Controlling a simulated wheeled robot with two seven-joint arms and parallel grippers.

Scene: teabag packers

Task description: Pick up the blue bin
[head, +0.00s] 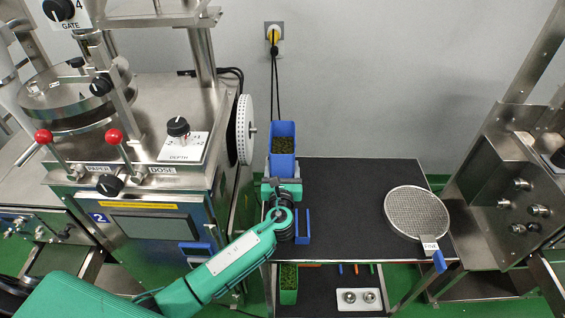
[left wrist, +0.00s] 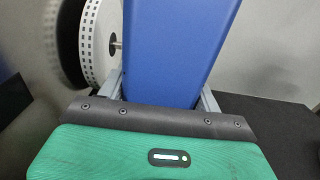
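The blue bin (head: 283,165) stands upright at the back left of the dark table, with green-brown leafy contents inside. My left gripper (head: 282,183) is right up against its near side. In the left wrist view the blue bin (left wrist: 175,55) rises between the two grey fingers of my left gripper (left wrist: 162,88), one along each side. The fingertips are partly hidden, and I cannot tell whether they press on the bin. The bin's bottom is hidden by my gripper. My right gripper is in neither view.
The machine (head: 150,185) with a white perforated wheel (head: 245,130) stands close left of the bin. A blue bracket-like piece (head: 303,238) lies beside my left wrist. A round sieve (head: 417,212) lies at the table's right. The dark tabletop (head: 345,200) between is clear.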

